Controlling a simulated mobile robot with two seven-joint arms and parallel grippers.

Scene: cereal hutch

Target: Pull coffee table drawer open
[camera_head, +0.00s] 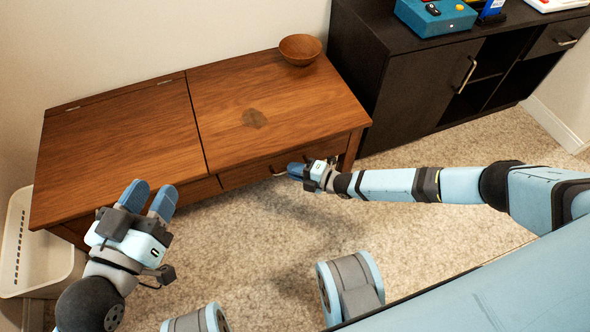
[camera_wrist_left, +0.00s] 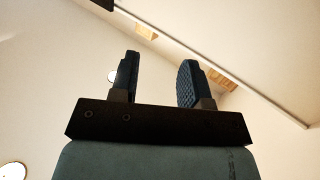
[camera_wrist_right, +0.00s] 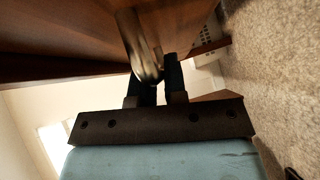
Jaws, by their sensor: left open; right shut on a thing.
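The wooden coffee table (camera_head: 140,130) stands against the wall, with its front facing me. Its drawer (camera_head: 240,175) is at the right part of the front, and I cannot tell from the head view whether it stands out at all. The curved metal handle (camera_wrist_right: 146,62) shows in the right wrist view between the fingers. My right gripper (camera_head: 296,172) is shut on the drawer handle at the table's front. My left gripper (camera_head: 149,199) is open and empty in front of the table's left part; in the left wrist view its fingers (camera_wrist_left: 158,80) are apart with nothing between them.
A wooden bowl (camera_head: 300,49) sits on the table's back right corner. A dark cabinet (camera_head: 415,90) with a blue device (camera_head: 435,16) on top stands to the right. A white basket (camera_head: 30,255) is at the left. Carpet in front of the table is clear.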

